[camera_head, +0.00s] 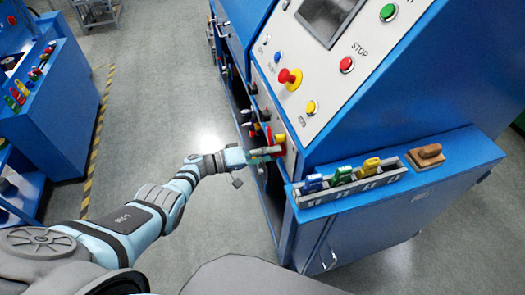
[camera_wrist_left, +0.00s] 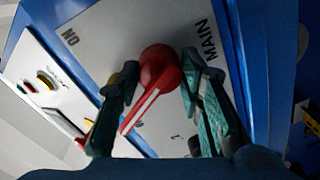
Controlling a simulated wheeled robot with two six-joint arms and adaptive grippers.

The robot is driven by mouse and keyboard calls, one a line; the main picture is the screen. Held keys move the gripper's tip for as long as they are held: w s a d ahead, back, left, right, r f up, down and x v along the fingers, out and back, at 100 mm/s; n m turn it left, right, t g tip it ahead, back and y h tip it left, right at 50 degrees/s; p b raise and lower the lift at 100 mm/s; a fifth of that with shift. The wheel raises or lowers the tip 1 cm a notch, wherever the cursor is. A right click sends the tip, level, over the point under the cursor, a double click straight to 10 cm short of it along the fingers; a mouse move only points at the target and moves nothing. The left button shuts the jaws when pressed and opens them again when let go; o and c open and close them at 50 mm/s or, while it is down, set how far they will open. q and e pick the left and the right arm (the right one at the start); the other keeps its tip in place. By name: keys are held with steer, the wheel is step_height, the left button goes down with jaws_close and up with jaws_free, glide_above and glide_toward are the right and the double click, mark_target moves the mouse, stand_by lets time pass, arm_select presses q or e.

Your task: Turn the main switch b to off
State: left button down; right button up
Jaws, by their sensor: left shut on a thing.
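The main switch (camera_wrist_left: 158,72) is a red rotary handle with a white line, on a light plate marked MAIN and ON in the left wrist view. Its white line points to the lower left there, away from the ON mark at upper left. My left gripper (camera_wrist_left: 160,88) has its green-padded fingers on either side of the handle, shut on it. In the head view my left gripper (camera_head: 270,153) is at the side of the blue cabinet, and only a little red of the switch (camera_head: 280,140) shows there. An OFF mark is not readable. My right gripper is out of view.
The blue cabinet (camera_head: 420,125) has a sloped panel with a red knob (camera_head: 289,77) and a STOP button (camera_head: 346,64). A side ledge holds coloured-handled tools (camera_head: 342,175) and a wooden block (camera_head: 427,155). Another blue station (camera_head: 60,110) stands left, with open floor between.

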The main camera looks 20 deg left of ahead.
arm_select(q)
steer(key=shift+w+r+n, duration=0.15)
steer(key=shift+r+n, duration=0.1)
steer(key=shift+n, duration=0.95)
steer(key=c, duration=1.2)
jaws_free()
steer(key=shift+a, duration=0.1)
steer(key=shift+c, duration=0.2)
steer(key=shift+o, duration=0.7)
steer(key=shift+f, duration=0.2)
steer(key=v, duration=0.8)
